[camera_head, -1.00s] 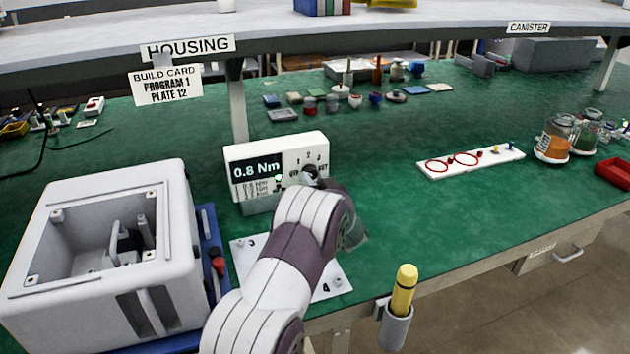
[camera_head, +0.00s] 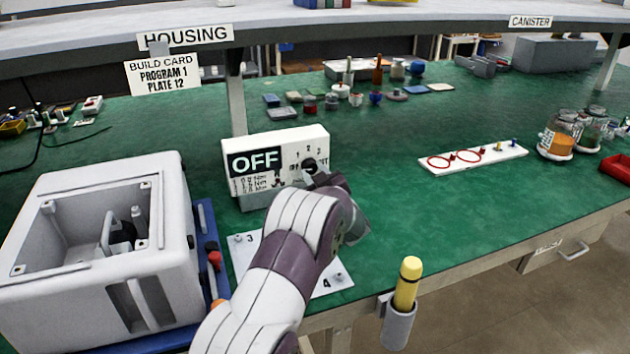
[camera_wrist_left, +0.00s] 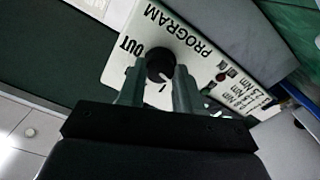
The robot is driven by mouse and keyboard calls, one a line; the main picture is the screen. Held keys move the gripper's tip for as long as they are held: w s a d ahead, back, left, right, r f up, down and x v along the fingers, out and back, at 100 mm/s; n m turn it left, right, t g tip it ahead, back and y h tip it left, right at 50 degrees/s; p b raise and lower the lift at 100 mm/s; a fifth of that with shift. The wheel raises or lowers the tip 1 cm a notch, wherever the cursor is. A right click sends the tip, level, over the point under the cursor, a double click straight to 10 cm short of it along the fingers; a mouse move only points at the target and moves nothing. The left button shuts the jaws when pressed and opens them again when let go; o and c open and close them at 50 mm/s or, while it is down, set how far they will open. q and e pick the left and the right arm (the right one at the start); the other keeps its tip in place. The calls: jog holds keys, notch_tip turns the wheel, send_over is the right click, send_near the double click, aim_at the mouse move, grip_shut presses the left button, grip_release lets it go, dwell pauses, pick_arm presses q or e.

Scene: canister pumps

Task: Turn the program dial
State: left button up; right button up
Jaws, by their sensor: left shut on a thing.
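The program dial (camera_head: 309,166) is a black round knob on the right part of a white control box (camera_head: 232,185). The box's dark display (camera_head: 255,162) reads OFF. In the left wrist view the dial (camera_wrist_left: 160,64) sits between the two fingers of my left gripper (camera_wrist_left: 158,78), which is shut on it. A white pointer mark shows on the dial, and the words PROGRAM and OUT show on the panel around it. In the head view my left gripper (camera_head: 314,177) is at the box front and hides part of the panel below the dial. My right gripper is not in view.
A build card (camera_head: 163,76) reads PROGRAM 1, PLATE 12. A white housing (camera_head: 170,225) stands at the left. A white numbered plate (camera_head: 335,282) lies under my arm. A yellow-capped tool in a holder (camera_head: 397,325) is at the front edge.

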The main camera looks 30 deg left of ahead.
pick_arm(q)
jog(key=shift+n+b, duration=0.75)
jog(key=shift+n, duration=0.75)
jog(key=o, duration=1)
jog(key=shift+o, duration=0.2)
jog(key=p+v, duration=0.1)
jog(key=v, duration=1.1)
jog(key=shift+s+d, duration=0.2)
jog(key=shift+d, duration=0.1)
